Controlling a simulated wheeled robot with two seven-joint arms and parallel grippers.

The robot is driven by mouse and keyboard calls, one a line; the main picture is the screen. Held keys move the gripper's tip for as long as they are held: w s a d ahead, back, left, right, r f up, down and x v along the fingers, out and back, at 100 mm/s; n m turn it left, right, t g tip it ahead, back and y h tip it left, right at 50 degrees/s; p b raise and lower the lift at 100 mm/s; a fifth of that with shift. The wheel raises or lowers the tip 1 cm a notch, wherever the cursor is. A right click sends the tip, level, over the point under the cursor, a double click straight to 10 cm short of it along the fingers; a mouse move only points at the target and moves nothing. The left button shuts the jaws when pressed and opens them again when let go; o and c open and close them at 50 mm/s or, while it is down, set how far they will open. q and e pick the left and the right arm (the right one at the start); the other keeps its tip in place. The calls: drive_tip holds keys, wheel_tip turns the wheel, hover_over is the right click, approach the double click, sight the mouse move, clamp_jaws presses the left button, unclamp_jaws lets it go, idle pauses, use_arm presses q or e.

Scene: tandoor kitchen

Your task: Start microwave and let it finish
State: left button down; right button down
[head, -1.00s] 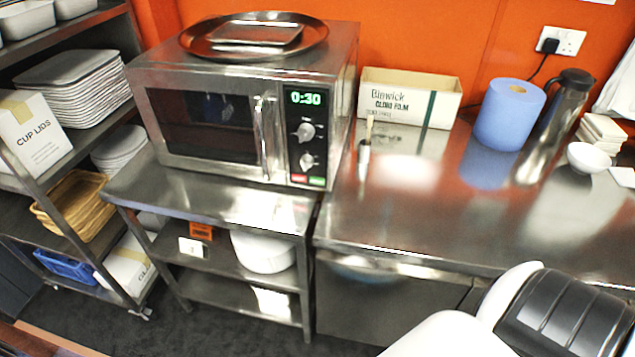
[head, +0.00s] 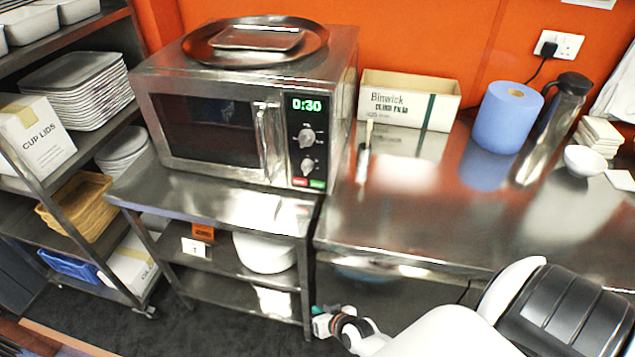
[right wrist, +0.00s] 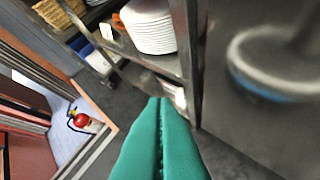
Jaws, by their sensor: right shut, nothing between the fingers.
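The steel microwave (head: 245,105) stands on a steel stand with its door closed. Its green display (head: 306,104) reads 0:30. Two knobs sit below the display, with a red button (head: 299,182) and a green button (head: 317,184) at the panel's bottom. My right gripper (head: 318,318) is low in front of the counter, below and apart from the microwave. In the right wrist view its teal fingers (right wrist: 160,125) are pressed together and empty. The microwave does not show in that view. My left gripper is in no view.
A steel counter (head: 440,235) joins the stand on the right, with a film box (head: 408,98), blue roll (head: 508,118) and flask (head: 555,125) on it. A round tray (head: 256,40) lies on the microwave. A loaded rack (head: 130,270) stands left. A red extinguisher (right wrist: 80,121) shows in the wrist view.

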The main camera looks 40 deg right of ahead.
sight(311, 185)
drive_tip(key=w+d+r+m+t, duration=0.1)
drive_tip(key=w+r, duration=0.2)
drive_tip(key=r, duration=0.3)
drive_tip(key=w+d+r+m+t+p, duration=0.1)
drive_tip(key=w+r+t, duration=0.1)
drive_tip(key=r, duration=0.5)
drive_tip(key=w+d+r+t, duration=0.1)
drive_tip(key=w+r+t, duration=0.1)
drive_tip(key=w+r, duration=0.3)
wheel_tip(311, 185, up, 2)
drive_tip(key=shift+r+m, duration=0.1)
drive_tip(key=shift+m, duration=0.3)
drive_tip(key=d+r, duration=0.1)
drive_tip(key=w+d+r+m+t+h, duration=0.1)
drive_tip(key=d+r+m, duration=0.1)
drive_tip(key=shift+w+d+r+t+h+p, duration=0.15)
drive_tip(key=shift+w+r+t+h+p, duration=0.15)
drive_tip(key=shift+w+h, duration=0.1)
drive_tip(key=w+d+b, duration=0.4)
drive_tip(key=w+d, duration=0.1)
drive_tip(key=d, duration=0.1)
drive_tip(key=shift+w+d, duration=0.3)
drive_tip(key=shift+d, duration=0.05)
drive_tip(key=shift+f, duration=0.1)
drive_tip(key=shift+w, duration=0.1)
drive_tip(key=shift+w+d+b, duration=0.2)
drive_tip(key=shift+d+b, duration=0.1)
